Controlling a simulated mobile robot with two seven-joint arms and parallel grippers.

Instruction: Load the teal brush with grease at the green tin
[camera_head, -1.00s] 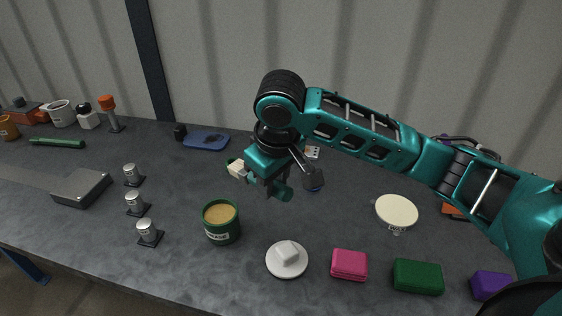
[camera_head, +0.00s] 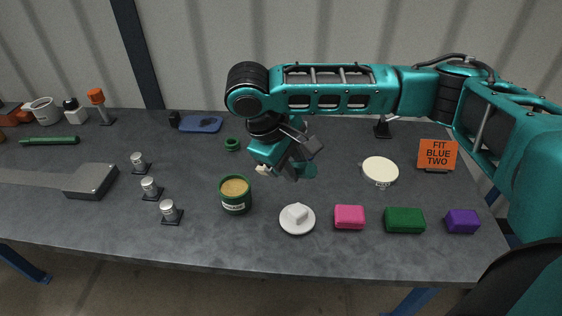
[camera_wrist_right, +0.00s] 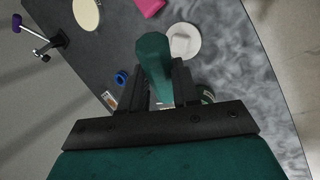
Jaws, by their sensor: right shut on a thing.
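The green tin (camera_head: 236,204) stands upright on the grey bench, open at the top, with tan grease inside. Its edge also shows in the right wrist view (camera_wrist_right: 207,96), mostly hidden by my gripper. My right gripper (camera_head: 291,167) is shut on the teal brush (camera_head: 308,171), to the right of the tin in the head view. In the right wrist view the thick teal brush handle (camera_wrist_right: 154,62) sticks out between the fingers. A pale end (camera_head: 262,170) shows left of the gripper, near the tin's upper right. The gripper hides much of the brush. My left gripper is out of view.
A white dish (camera_head: 297,226) with a white block stands right of the tin, then pink (camera_head: 349,217), green (camera_head: 404,220) and purple (camera_head: 462,221) blocks. Several metal couplers (camera_head: 151,187) stand left. A green ring (camera_head: 232,144) lies behind the tin. A sign (camera_head: 437,155) reads "FIT BLUE TWO".

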